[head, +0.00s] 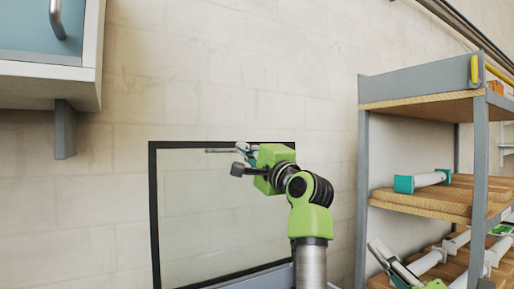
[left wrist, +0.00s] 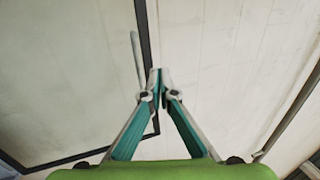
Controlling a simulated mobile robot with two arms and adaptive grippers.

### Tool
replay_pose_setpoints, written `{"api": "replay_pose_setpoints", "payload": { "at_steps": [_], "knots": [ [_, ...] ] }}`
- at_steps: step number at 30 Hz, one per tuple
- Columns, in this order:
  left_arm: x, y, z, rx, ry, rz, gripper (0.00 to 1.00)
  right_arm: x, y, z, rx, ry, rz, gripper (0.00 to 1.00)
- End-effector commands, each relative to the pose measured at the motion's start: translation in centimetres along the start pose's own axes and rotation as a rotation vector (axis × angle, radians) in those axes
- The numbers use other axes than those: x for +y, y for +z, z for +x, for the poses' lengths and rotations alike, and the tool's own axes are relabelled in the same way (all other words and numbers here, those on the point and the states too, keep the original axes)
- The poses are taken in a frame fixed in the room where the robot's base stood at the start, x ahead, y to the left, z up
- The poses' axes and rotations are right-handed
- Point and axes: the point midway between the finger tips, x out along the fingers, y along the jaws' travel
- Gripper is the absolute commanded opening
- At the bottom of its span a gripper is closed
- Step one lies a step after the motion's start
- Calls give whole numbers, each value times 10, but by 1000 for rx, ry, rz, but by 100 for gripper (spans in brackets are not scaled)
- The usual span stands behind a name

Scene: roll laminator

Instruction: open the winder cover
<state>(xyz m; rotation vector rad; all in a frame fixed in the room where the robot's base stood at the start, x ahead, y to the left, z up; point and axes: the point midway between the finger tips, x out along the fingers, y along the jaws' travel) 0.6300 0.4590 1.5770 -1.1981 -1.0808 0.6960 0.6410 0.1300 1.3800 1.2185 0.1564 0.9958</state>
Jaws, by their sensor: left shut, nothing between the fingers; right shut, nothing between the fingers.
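The winder cover is a clear pane in a black frame (head: 154,215), standing steeply upright in the middle of the head view; its lower edge is partly hidden. In the left wrist view its black frame (left wrist: 144,35) runs behind my fingers. A thin grey bar, seemingly its handle (head: 219,151), shows near the top edge and also in the left wrist view (left wrist: 136,55). My left gripper (head: 243,156) is at the top edge, fingertips shut and empty beside the bar; contact with the cover cannot be told. My right gripper (head: 380,252) is low at the right, shut and away from the cover.
A shelf rack (head: 364,200) with several white rolls stands at the right, behind my right gripper. A blue wall cabinet (head: 30,70) hangs at the upper left. The pale wall is behind the cover. The space left of the cover looks clear.

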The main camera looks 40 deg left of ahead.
Motion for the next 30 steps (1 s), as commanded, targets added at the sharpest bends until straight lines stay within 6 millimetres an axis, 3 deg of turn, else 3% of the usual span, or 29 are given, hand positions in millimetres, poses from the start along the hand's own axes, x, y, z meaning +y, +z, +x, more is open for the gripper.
{"api": "replay_pose_setpoints", "payload": {
  "at_steps": [3, 10, 23, 30],
  "knots": [
    [-1, 1, 39, -2, 2, 3, 0, 11, 5, 5, 0, -1, 0, 0],
    [7, 0, 82, 0, 1, 1, 0, 19, 9, 9, 0, -1, 1, 0],
    [10, 0, 87, 2, 0, -1, 0, 19, 9, 9, 0, -1, 0, 0],
    [8, 2, 74, 0, -1, -4, 0, 8, 4, 4, 0, -1, 0, 0]
  ]
}}
